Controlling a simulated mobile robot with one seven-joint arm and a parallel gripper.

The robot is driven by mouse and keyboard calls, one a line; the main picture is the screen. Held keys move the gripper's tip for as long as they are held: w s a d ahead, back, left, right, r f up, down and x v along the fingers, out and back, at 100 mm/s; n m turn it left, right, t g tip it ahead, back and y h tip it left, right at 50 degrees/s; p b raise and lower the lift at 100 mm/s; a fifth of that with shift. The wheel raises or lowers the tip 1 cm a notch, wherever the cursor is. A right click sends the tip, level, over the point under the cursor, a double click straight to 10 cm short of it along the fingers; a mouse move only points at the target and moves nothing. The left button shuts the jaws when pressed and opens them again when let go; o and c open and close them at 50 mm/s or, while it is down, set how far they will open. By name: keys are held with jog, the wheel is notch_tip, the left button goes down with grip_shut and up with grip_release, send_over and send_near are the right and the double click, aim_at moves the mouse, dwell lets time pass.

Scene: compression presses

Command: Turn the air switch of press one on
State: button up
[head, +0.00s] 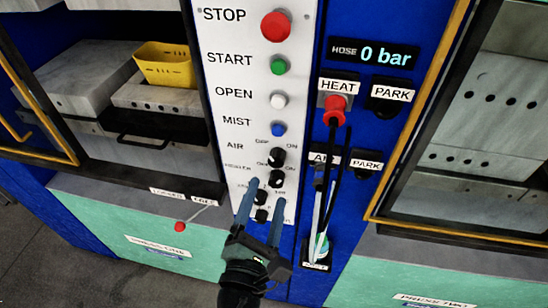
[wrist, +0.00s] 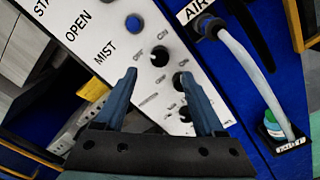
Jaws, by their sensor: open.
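The air switch is a black round knob (head: 276,157) beside the AIR label on the white panel, with OFF and ON marks above it. It also shows in the wrist view (wrist: 160,57), just beyond and between my fingertips. I cannot tell clearly which way it points. My gripper (head: 265,190) is open and empty, in front of the lower panel, with its fingers pointing up toward the knobs. In the wrist view its two blue fingers (wrist: 157,74) stand apart. A second black knob (head: 277,179) sits just below the air switch, near the right finger; lower knobs are partly hidden.
Above are the red STOP (head: 275,26), green START (head: 279,66), white OPEN (head: 278,100) and blue MIST (head: 278,129) buttons. A red hose plug (head: 335,108) and hanging hoses are close on the right.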

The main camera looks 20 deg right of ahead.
aim_at(276, 164)
jog(key=p+x, duration=0.2)
jog(key=x, duration=0.6)
jog(key=shift+w+d, duration=0.1)
grip_shut()
